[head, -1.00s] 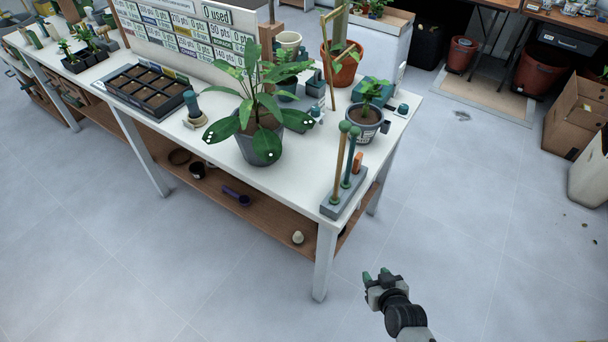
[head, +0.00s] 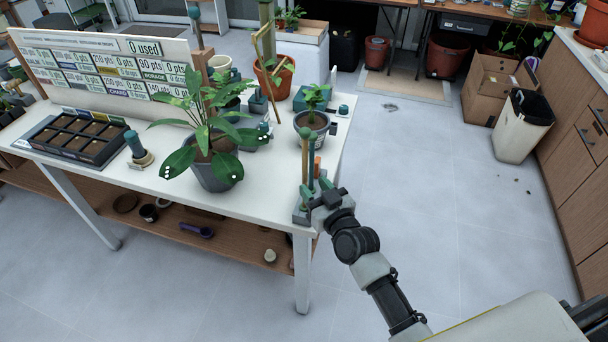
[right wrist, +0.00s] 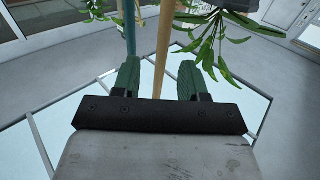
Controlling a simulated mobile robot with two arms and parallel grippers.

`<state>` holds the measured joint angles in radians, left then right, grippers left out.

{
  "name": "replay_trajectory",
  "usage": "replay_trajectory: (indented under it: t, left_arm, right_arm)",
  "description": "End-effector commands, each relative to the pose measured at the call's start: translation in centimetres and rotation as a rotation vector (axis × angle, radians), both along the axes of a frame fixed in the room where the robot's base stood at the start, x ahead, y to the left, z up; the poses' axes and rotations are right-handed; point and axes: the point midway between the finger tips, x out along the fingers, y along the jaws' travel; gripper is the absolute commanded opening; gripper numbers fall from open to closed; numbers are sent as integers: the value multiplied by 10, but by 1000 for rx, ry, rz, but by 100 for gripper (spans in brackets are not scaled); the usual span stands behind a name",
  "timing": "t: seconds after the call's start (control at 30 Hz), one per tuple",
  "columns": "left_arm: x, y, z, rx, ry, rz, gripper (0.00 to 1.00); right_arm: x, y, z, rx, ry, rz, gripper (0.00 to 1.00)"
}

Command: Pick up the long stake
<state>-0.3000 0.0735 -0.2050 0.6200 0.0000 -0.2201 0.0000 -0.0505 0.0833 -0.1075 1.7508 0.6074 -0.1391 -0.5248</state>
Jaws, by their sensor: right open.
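In the right wrist view the tan stake (right wrist: 163,45) shows between the two fingers, and the teal stake (right wrist: 130,40) lies along the left finger. Whether either stake touches a finger cannot be told. My left gripper is not in view.
A potted leafy plant (head: 214,174) stands left of the stakes, and a small potted plant (head: 312,122) stands behind them. A black seed tray (head: 75,138) lies at the left.

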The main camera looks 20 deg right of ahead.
Motion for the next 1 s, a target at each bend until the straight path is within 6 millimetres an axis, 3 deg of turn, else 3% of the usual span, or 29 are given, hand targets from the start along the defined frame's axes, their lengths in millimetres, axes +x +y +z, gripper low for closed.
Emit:
replay_trajectory:
  t: [0.3,0.6,0.9,1.0]
  left_arm:
    - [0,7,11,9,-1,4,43]
    - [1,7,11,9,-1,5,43]
    - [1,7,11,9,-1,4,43]
    - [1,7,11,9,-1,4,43]
  right_arm:
    - [41,11,2,0,-1,0,43]
    - [45,12,0,-1,0,0,43]
    - [45,12,0,0,0,0,0]
    - [45,12,0,0,0,0,0]
